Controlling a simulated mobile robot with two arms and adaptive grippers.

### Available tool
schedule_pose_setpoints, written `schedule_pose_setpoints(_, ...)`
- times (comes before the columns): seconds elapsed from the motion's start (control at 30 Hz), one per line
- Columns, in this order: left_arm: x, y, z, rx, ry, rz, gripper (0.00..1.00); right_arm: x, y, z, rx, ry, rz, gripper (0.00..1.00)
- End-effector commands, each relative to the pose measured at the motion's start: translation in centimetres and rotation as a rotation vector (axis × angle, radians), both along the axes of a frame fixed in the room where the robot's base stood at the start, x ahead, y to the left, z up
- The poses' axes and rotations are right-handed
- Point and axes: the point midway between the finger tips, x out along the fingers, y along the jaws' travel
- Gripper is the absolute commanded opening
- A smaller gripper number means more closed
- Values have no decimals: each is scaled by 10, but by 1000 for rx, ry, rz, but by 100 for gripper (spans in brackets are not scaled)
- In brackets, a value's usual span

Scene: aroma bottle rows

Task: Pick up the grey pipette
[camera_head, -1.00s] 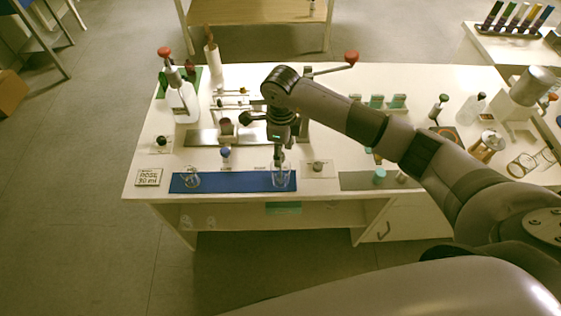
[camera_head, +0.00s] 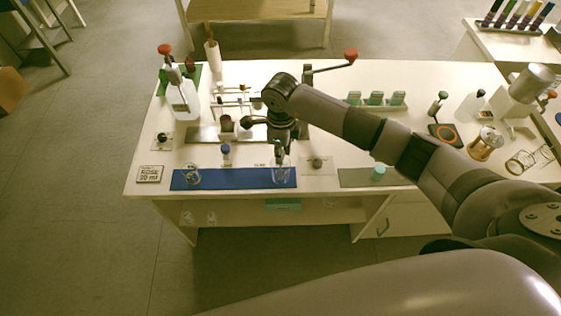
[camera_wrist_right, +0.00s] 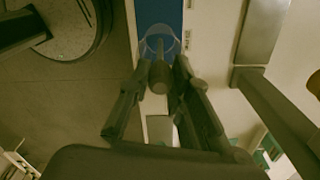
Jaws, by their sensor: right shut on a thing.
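My right gripper (camera_head: 280,146) points down over the right end of the blue mat (camera_head: 235,179). In the right wrist view the gripper (camera_wrist_right: 160,75) is shut on a slim, dull grey piece with a rounded end, which looks like the grey pipette (camera_wrist_right: 159,76). The pipette is over or inside a clear glass (camera_wrist_right: 160,40) on the mat; I cannot tell how deep. In the head view this glass (camera_head: 280,175) shows just below the gripper, and the pipette is too small to make out. My left gripper is not in view.
A second glass (camera_head: 192,176) stands on the mat's left end. A blue-capped bottle (camera_head: 226,154) stands behind the mat. A sign card (camera_head: 149,174) lies at the left.

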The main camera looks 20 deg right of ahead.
Motion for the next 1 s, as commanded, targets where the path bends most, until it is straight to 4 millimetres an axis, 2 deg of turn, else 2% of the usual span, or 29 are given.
schedule_pose_setpoints(0.27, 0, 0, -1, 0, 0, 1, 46, 1, 0, 3, 0, -1, 0, 12)
schedule_pose_setpoints(0.47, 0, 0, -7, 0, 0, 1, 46, 2, 0, 21, 1, -5, 0, 12)
schedule_pose_setpoints(0.67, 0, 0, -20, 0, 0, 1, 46, 3, 0, 67, 0, -11, 1, 12)
schedule_pose_setpoints(0.8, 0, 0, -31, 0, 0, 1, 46, 3, 0, 110, 0, -11, 1, 12)
schedule_pose_setpoints(1.0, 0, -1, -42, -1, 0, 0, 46, 1, 0, 164, -1, -7, 0, 12)
